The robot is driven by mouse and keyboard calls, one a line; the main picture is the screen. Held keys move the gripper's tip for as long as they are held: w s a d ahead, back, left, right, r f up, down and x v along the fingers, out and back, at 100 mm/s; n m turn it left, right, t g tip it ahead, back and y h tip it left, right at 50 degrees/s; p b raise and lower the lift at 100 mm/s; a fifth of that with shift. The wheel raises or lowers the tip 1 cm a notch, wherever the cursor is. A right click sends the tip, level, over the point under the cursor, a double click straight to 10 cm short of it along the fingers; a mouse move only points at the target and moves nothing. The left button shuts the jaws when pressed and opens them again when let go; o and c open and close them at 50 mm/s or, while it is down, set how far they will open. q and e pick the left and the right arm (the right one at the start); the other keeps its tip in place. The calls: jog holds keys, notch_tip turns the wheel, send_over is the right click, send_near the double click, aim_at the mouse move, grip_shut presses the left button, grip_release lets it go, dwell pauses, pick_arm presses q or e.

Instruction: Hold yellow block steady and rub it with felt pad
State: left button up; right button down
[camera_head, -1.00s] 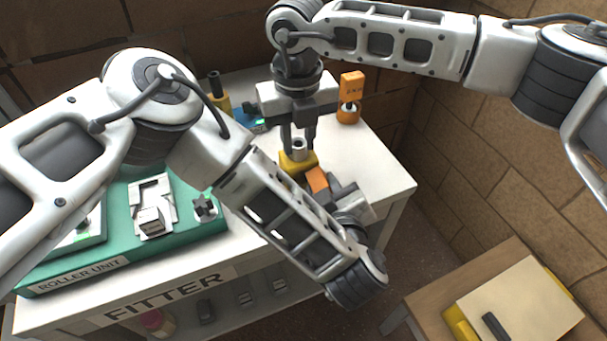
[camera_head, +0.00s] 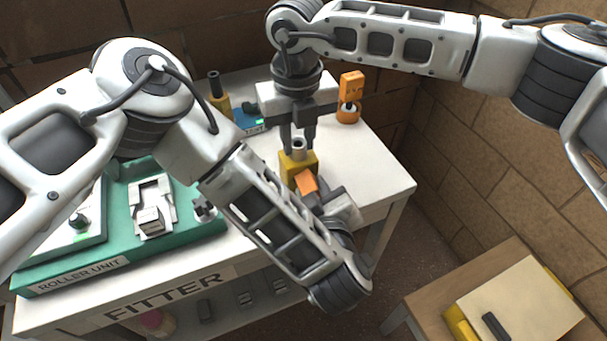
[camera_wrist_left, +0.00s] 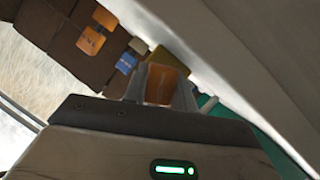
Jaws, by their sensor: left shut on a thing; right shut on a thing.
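The yellow block (camera_head: 288,166) stands near the table's right front, with a grey metal ring-like top (camera_head: 298,146). My right gripper (camera_head: 298,138) comes straight down from above, its fingers shut at the block's top on either side of the grey part. My left gripper (camera_head: 316,194) is at the block's lower front right, shut on the orange felt pad (camera_head: 306,183). The pad overlaps the block's front face; I cannot tell whether they touch. In the left wrist view the pad (camera_wrist_left: 162,85) sits in the jaws, with the yellow block (camera_wrist_left: 160,58) partly hidden behind it.
The green roller unit (camera_head: 120,262) fills the table's left front. A yellow holder with a black handle (camera_head: 217,92), a blue device (camera_head: 249,120) and an orange tagged item (camera_head: 350,98) stand behind. A low wooden table (camera_head: 428,296) is at lower right. The white table's right end is clear.

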aim_at(290, 185)
pick_arm(q)
jog(key=shift+s+a, duration=0.3)
jog(key=shift+a, duration=0.55)
jog(key=shift+s+a, duration=0.25)
jog(key=shift+a, duration=0.6)
pick_arm(e)
jog(key=shift+s+f, duration=0.15)
jog(key=shift+f, duration=0.15)
pick_arm(q)
jog(key=shift+r, duration=0.1)
jog(key=shift+w, duration=0.1)
jog(key=shift+w+d+r, duration=0.1)
jog(key=shift+w+d, duration=0.15)
jog(key=shift+d, duration=0.35)
jog(key=shift+w+d, duration=0.25)
jog(key=shift+d, duration=0.3)
jog(key=shift+w+d, duration=0.25)
jog(key=shift+d, duration=0.7)
jog(key=shift+w+d, duration=0.2)
jog(key=shift+d, duration=0.75)
jog(key=shift+a, duration=0.1)
